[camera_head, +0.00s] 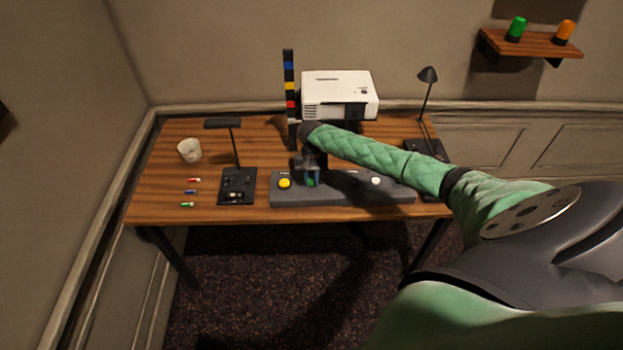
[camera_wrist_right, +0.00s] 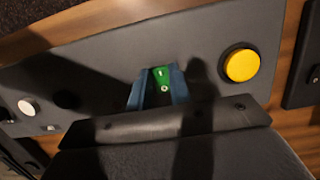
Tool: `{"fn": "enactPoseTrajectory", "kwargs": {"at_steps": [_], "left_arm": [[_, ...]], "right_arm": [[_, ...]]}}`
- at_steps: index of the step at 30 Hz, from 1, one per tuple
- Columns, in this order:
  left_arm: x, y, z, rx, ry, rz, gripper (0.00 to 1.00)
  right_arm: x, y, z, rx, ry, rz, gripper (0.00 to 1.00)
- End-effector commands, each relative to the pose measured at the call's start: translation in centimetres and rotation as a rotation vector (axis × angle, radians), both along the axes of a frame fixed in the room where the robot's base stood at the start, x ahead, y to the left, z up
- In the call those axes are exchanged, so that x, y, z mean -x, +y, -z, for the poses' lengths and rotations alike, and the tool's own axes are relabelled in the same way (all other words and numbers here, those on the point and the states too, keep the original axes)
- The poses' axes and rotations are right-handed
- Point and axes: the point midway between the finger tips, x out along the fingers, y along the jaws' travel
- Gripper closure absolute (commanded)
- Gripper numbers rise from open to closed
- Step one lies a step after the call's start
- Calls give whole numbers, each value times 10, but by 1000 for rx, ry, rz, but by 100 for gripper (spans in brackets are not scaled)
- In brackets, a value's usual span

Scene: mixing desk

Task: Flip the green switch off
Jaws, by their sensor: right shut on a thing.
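The green switch (camera_wrist_right: 161,76) sits on the dark grey control panel (camera_wrist_right: 105,50). In the head view the switch (camera_head: 310,182) shows between the fingers, right of the yellow button (camera_head: 284,183). My right gripper (camera_head: 311,178) is lowered over the panel. In the right wrist view my right gripper (camera_wrist_right: 158,85) has its two blue fingers on either side of the switch, shut on it. Light marks show on the green rocker, but I cannot tell which way it is set. My left gripper is not in view.
The yellow button also shows in the right wrist view (camera_wrist_right: 242,65). A white knob (camera_head: 376,181) is at the panel's right part. A white projector (camera_head: 340,95) stands behind. A desk lamp (camera_head: 238,185) and a cup (camera_head: 189,150) stand left on the wooden desk (camera_head: 160,208).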

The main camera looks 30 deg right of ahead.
Motion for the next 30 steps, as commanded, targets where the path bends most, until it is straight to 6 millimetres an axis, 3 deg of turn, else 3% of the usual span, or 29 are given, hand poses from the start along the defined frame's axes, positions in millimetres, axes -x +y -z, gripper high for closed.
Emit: {"fn": "enactPoseTrajectory", "kwargs": {"at_steps": [13,14,17,30], "left_arm": [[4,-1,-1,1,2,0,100],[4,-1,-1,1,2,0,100],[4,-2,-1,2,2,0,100],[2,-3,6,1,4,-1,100]], "right_arm": [[-2,-1,-2,-28,40,0,100],[-2,-1,-2,-28,40,0,76],[-2,-1,-1,-28,40,0,58],[-5,-3,-10,-27,40,-1,58]]}}
